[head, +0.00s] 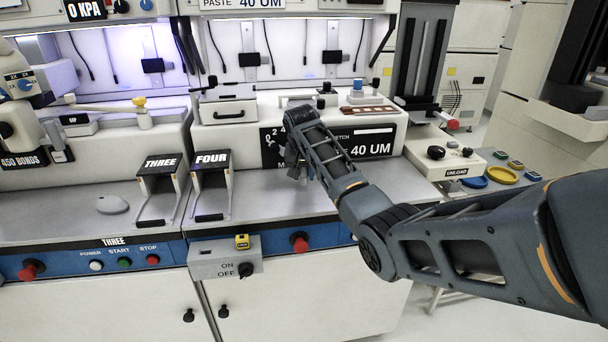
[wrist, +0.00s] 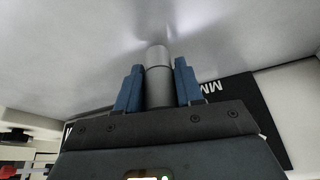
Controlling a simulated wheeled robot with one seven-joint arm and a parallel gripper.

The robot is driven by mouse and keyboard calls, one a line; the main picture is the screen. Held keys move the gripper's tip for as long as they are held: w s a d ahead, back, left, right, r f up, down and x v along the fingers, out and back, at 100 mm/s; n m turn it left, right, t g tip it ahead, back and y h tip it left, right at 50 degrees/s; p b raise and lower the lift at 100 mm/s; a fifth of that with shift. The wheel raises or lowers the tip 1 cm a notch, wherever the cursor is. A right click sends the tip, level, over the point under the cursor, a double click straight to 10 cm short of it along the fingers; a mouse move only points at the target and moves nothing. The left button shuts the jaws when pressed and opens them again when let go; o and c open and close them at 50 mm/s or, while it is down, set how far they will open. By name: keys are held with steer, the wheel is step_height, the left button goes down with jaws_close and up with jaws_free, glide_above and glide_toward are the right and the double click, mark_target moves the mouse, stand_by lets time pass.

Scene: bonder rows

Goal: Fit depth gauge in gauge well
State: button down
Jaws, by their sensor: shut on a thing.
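My gripper (wrist: 158,72) is shut on a grey cylinder with a paler end, which I take to be the depth gauge (wrist: 157,57). A blue finger presses on each side of it in the wrist view. The paler end points away from the gripper, toward a smooth grey surface with a soft shadow near the tip; I cannot tell whether they touch. In the head view my gripper (head: 297,162) is over the right part of the bench, in front of the black "40 UM" panel (head: 372,147). The gauge is not clear there. I cannot make out the gauge well in either view.
Two black-topped stands, "THREE" (head: 160,163) and "FOUR" (head: 211,160), stand on the bench left of my gripper. A grey on/off box (head: 225,260) sticks out at the bench front. Open grey bench top (head: 255,200) lies between FOUR and my arm.

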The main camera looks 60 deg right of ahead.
steer(key=shift+f, duration=0.5)
steer(key=c, duration=0.7)
jaws_free()
steer(key=shift+f, duration=0.15)
